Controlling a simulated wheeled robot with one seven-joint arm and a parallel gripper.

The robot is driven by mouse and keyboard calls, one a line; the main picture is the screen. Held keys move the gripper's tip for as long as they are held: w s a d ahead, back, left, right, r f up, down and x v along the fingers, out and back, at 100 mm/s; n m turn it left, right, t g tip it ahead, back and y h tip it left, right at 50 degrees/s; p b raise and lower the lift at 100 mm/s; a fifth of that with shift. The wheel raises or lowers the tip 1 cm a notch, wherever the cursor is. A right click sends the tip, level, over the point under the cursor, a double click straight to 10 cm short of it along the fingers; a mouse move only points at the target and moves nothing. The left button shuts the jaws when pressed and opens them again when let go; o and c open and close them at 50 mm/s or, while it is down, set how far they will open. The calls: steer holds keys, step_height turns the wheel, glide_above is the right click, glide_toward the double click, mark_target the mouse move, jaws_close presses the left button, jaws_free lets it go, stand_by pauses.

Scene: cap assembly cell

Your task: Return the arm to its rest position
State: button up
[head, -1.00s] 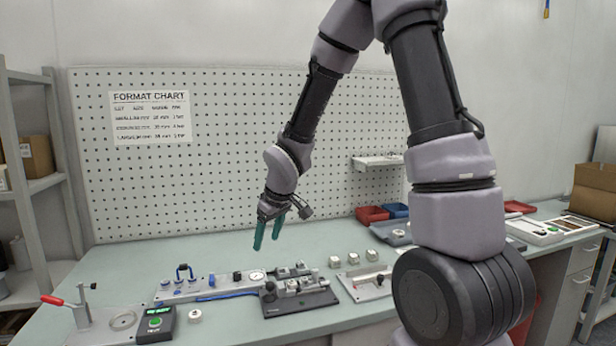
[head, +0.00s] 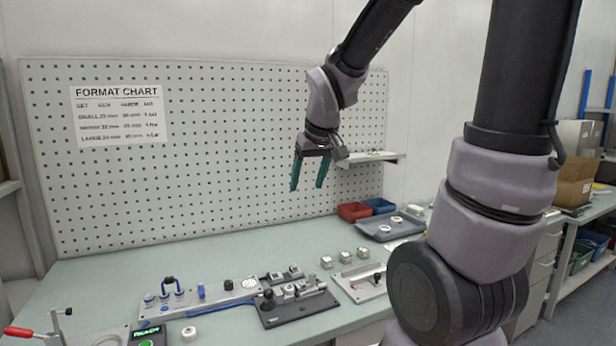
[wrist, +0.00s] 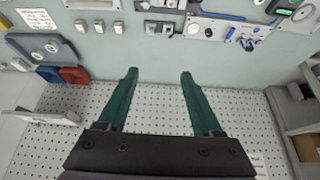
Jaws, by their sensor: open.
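My gripper (head: 307,187) hangs in the air in front of the pegboard, well above the workbench (head: 215,253). Its two green fingers point down and stand apart with nothing between them. In the wrist view my gripper (wrist: 157,78) also shows open and empty, with pegboard and bench surface behind it. My arm reaches up and over from the right side of the head view.
On the bench stand a black fixture (head: 297,302), a panel with a gauge (head: 210,299), a toggle clamp with red handle (head: 20,332) and several small white blocks. Red (head: 354,211) and blue (head: 379,205) bins sit near a small wall shelf (head: 368,160).

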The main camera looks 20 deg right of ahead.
steer(key=s+d+r+m, duration=0.2)
steer(key=s+r, duration=0.2)
steer(key=s, duration=0.2)
steer(key=s+d+r+m+t+y, duration=0.1)
steer(key=s+r+m, duration=0.2)
steer(key=s+r, duration=0.2)
steer(key=shift+s+d+m+t, duration=0.3)
steer(key=shift+s+d, duration=0.1)
steer(key=shift+s, duration=0.3)
stand_by(0.6)
